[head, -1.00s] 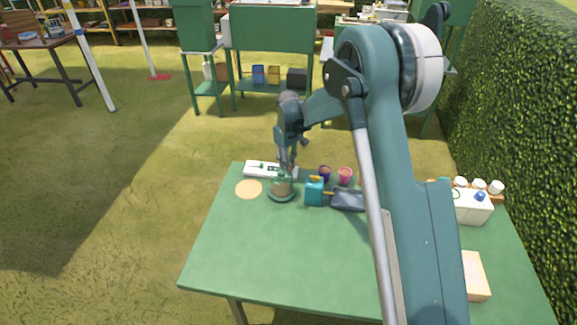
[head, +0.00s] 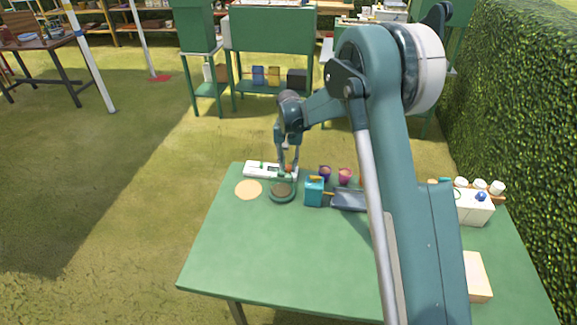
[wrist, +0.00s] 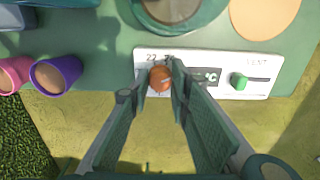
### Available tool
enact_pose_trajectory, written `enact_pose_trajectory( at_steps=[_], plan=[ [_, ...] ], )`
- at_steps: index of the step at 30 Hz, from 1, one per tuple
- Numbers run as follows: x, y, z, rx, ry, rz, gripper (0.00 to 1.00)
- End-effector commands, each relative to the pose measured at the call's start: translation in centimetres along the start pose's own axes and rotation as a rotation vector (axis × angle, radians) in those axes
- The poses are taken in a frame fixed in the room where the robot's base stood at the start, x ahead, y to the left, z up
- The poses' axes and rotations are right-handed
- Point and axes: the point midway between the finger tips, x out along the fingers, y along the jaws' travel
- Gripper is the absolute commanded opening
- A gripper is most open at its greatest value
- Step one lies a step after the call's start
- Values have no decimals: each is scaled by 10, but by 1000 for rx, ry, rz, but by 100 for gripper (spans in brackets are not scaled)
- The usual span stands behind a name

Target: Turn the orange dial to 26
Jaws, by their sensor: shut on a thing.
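The orange dial (wrist: 160,77) sits on a white control panel (wrist: 217,62) and shows as a small orange spot in the head view (head: 289,168). My gripper (wrist: 158,88) is shut on the dial, with one finger on each side of it. In the head view my gripper (head: 287,166) reaches down to the panel (head: 257,169) at the table's far edge. Printed numbers beside the dial are partly readable, beginning with 22. A dark display with °C is partly hidden by my right finger, so its value cannot be read.
A green vent slider (wrist: 239,81) is on the same panel. A round green-rimmed dish (head: 282,196) and a tan disc (head: 248,189) lie close in front. Purple (head: 325,172) and pink (head: 345,175) cups and a blue container (head: 314,192) stand right.

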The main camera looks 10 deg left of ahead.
Motion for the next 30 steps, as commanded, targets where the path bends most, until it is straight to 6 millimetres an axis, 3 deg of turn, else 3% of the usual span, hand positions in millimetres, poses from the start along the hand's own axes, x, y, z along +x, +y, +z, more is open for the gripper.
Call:
enact_pose_trajectory(
  at_steps=[10,25,26,29,30],
  plan=[
    [1,0,2,167,-3,1,8],
    [1,0,2,192,-3,1,8],
    [1,0,2,192,-3,1,23],
    [1,0,1,192,-2,1,36],
    [1,0,1,192,-2,1,36]
  ],
)
